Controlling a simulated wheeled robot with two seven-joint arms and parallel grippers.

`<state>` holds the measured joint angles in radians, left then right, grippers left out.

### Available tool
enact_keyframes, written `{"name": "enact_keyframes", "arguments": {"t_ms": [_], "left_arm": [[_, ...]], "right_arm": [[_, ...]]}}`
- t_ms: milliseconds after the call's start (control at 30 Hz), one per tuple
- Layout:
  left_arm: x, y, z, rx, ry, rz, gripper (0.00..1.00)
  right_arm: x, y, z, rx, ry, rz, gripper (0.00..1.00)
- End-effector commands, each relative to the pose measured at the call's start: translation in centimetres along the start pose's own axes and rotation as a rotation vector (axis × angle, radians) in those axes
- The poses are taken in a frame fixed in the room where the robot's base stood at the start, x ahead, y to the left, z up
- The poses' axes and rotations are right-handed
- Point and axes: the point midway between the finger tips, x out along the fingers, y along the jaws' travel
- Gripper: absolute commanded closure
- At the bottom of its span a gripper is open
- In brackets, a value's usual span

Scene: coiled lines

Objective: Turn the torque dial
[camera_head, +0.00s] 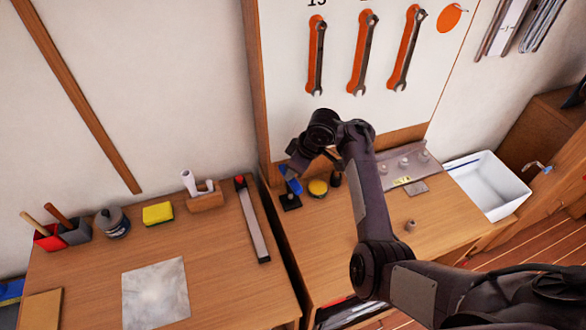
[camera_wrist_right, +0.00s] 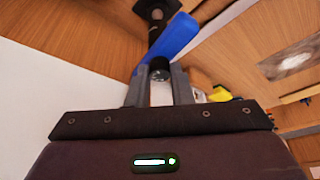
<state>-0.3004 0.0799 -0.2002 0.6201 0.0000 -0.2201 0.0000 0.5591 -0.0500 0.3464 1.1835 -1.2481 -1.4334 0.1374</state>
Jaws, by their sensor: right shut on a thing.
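A blue upright body (camera_head: 291,181) stands on a small black base (camera_head: 290,202) at the back left corner of the right bench. In the right wrist view the blue body (camera_wrist_right: 170,42) runs down from its black base (camera_wrist_right: 153,10). A dark round dial (camera_wrist_right: 160,67) with a pale face sits at its near end. My right gripper (camera_wrist_right: 160,86) has a finger on each side of the dial and is shut on it. In the head view my right gripper (camera_head: 298,158) is over the blue body and hides the dial. My left gripper is not in view.
A yellow round tin (camera_head: 318,188) stands close right of the black base. A metal plate with knobs (camera_head: 407,165) and a white sink (camera_head: 487,183) are farther right. The wrench board (camera_head: 300,95) rises close behind. A long bar (camera_head: 252,220) lies on the left bench.

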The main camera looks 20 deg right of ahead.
Motion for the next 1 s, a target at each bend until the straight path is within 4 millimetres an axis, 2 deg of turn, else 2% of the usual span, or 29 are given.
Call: {"name": "enact_keyframes", "arguments": {"t_ms": [367, 400, 567, 867, 1000], "left_arm": [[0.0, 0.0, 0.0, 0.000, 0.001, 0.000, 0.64], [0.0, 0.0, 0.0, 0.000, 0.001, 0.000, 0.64], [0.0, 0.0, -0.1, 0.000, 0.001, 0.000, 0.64], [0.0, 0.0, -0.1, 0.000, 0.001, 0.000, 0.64], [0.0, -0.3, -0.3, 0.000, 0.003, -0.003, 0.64]], "right_arm": [[0.0, 0.0, 0.1, 0.001, -0.002, 0.000, 1.00], [0.0, 0.0, 0.1, 0.001, -0.002, 0.000, 0.78], [0.0, 0.0, 0.1, 0.001, -0.001, 0.000, 0.58], [-0.1, 0.0, -0.1, 0.000, 0.000, 0.000, 0.58], [-0.4, 0.1, -1.5, 0.000, 0.001, 0.001, 0.58]]}}
